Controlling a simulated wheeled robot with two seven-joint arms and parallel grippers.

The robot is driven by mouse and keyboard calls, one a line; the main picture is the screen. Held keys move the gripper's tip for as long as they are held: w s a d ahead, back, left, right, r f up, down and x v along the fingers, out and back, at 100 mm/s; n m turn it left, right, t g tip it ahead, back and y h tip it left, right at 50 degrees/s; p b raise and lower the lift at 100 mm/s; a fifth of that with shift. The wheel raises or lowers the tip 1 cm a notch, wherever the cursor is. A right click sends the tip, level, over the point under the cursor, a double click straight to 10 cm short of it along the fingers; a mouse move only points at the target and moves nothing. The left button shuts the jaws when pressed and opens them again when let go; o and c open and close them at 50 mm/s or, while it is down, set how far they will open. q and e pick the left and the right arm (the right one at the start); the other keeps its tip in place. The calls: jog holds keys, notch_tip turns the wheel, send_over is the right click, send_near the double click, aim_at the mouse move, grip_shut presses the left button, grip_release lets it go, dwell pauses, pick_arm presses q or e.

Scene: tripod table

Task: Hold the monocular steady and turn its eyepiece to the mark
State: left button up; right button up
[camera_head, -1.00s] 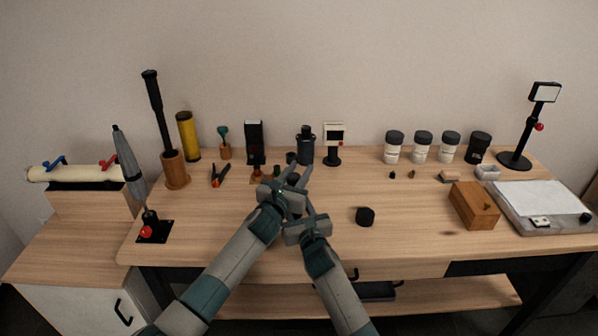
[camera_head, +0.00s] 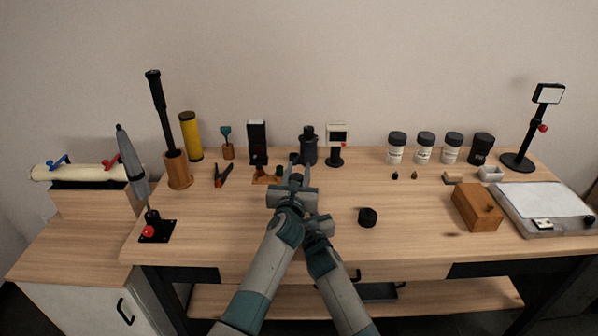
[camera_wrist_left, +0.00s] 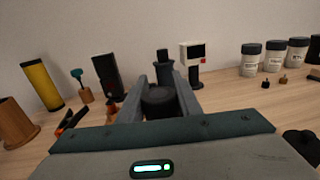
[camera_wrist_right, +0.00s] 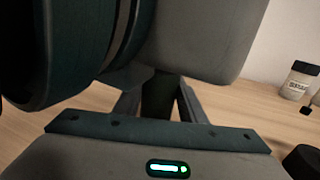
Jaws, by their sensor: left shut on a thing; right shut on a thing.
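My left gripper (camera_head: 295,178) is shut on a dark round piece (camera_wrist_left: 160,98), seen between its fingers in the left wrist view; it looks like the monocular's eyepiece end. My right gripper (camera_wrist_right: 158,108) is shut on a dark green-black part (camera_wrist_right: 158,92), likely the monocular's body. My left gripper and forearm cover most of that part in the right wrist view. In the head view the left arm hides the right fingertips and most of the monocular. The mark cannot be made out.

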pick_arm(q)
jog(key=o, duration=1)
jog(key=shift+o, duration=0.2)
jog(key=shift+r, duration=0.1)
notch_tip(320, 180, up, 10)
